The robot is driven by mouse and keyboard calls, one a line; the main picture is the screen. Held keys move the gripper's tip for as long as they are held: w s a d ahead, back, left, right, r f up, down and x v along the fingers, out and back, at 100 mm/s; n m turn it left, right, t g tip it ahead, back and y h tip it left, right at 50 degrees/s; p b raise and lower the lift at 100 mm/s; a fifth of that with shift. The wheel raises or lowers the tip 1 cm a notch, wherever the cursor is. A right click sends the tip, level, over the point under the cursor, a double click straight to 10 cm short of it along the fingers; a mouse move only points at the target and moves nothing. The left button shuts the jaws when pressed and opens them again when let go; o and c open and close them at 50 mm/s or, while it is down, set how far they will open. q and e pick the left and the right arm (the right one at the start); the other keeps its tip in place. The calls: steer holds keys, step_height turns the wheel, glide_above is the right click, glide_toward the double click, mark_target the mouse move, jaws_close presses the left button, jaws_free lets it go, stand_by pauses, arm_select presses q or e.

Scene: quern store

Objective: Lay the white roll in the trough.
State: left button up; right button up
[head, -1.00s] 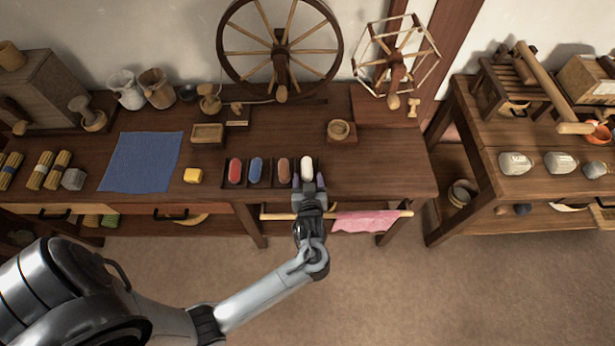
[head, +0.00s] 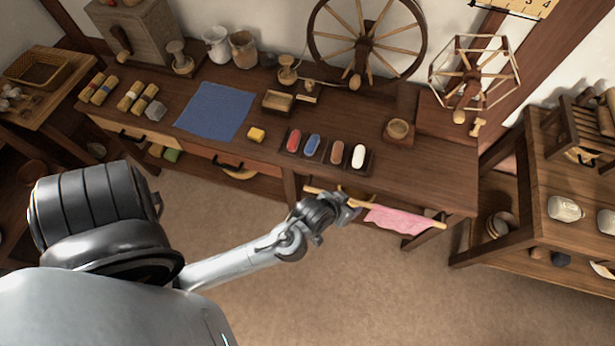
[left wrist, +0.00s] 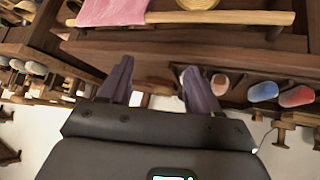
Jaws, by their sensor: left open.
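The white roll (head: 359,156) lies in the right-hand slot of a dark wooden trough (head: 371,161) on the bench, beside brown (head: 337,152), blue (head: 312,145) and red (head: 294,140) rolls. My left gripper (head: 352,207) is open and empty, in front of the bench edge and apart from the white roll. In the left wrist view the open fingers (left wrist: 155,85) have nothing between them. There the brown roll (left wrist: 220,84) shows right of a finger, and the white roll is mostly hidden behind that finger. My right gripper is not in view.
A rod with a pink cloth (head: 400,220) hangs at the bench front, close to my left gripper. A yellow block (head: 256,135) and a blue cloth (head: 215,110) lie left of the trough. Floor in front is clear.

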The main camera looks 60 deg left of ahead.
arm_select(q)
steer(key=o, duration=0.3)
steer(key=s+r+m+g, duration=0.1)
steer(key=s+m, duration=0.1)
steer(key=s, duration=0.2)
steer(key=s+d+r+m+g+h, duration=0.1)
steer(key=s+r+g, duration=0.1)
steer(key=s, duration=0.2)
steer(key=s+r+m+g, duration=0.1)
steer(key=s+r+m, duration=0.1)
steer(key=s, duration=0.3)
steer(key=shift+d+r+m+g, duration=0.15)
steer(key=shift+r+m+g, duration=0.05)
steer(key=shift+m+g, duration=0.1)
steer(key=o, duration=0.4)
steer(key=shift+s+r, duration=0.15)
steer(key=shift+s, duration=0.2)
